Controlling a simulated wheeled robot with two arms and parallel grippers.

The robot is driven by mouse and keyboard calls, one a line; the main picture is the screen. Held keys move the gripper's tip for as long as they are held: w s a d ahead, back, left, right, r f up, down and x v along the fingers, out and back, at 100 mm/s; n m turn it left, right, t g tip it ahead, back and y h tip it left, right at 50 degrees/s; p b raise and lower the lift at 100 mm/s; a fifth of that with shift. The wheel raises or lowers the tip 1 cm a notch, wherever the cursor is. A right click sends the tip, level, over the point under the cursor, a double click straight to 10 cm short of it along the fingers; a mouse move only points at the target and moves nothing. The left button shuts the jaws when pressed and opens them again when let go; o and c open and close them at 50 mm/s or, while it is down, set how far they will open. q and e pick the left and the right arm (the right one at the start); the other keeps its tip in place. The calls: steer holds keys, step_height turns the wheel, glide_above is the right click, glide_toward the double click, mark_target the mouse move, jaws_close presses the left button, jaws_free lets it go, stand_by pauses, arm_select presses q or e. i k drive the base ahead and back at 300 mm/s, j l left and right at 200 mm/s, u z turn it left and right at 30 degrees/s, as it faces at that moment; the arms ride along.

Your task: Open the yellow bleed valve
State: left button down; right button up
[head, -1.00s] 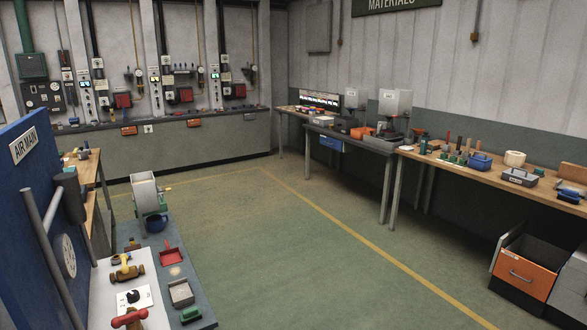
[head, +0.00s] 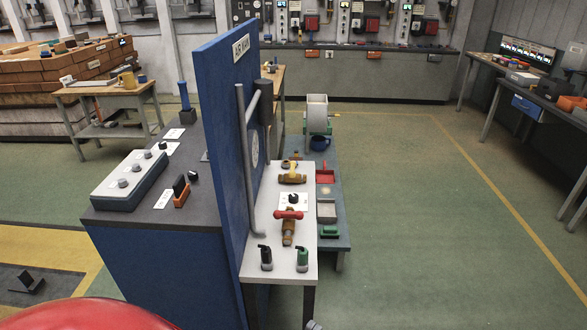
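The yellow bleed valve (head: 293,177) is a brass body with a yellow handle, lying toward the far end of a white-topped bench (head: 262,205). The bench stands on the right side of a blue upright panel (head: 222,120) marked AIR MAIN. A larger brass valve with a red handle (head: 289,215) sits nearer on the same bench, with a white plate bearing a black knob (head: 293,199) between the two. Neither of my grippers is recognizable in the head view.
Grey pipes (head: 247,165) run along the panel beside the bench. A red rounded surface (head: 90,315) fills the bottom left. Open green floor (head: 420,230) lies to the right.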

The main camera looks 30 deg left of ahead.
mark_target(292, 164)
steer(key=i+l, duration=0.2)
steer(key=i, duration=0.25)
steer(key=i+l, duration=0.15)
steer(key=i, duration=0.25)
steer(key=i+l, duration=0.2)
steer(key=i, duration=0.25)
steer(key=i+l, duration=0.2)
steer(key=i, duration=0.25)
steer(key=i+l, duration=0.15)
steer(key=i, duration=0.3)
steer(key=u, duration=1.7)
steer(key=i, duration=0.45)
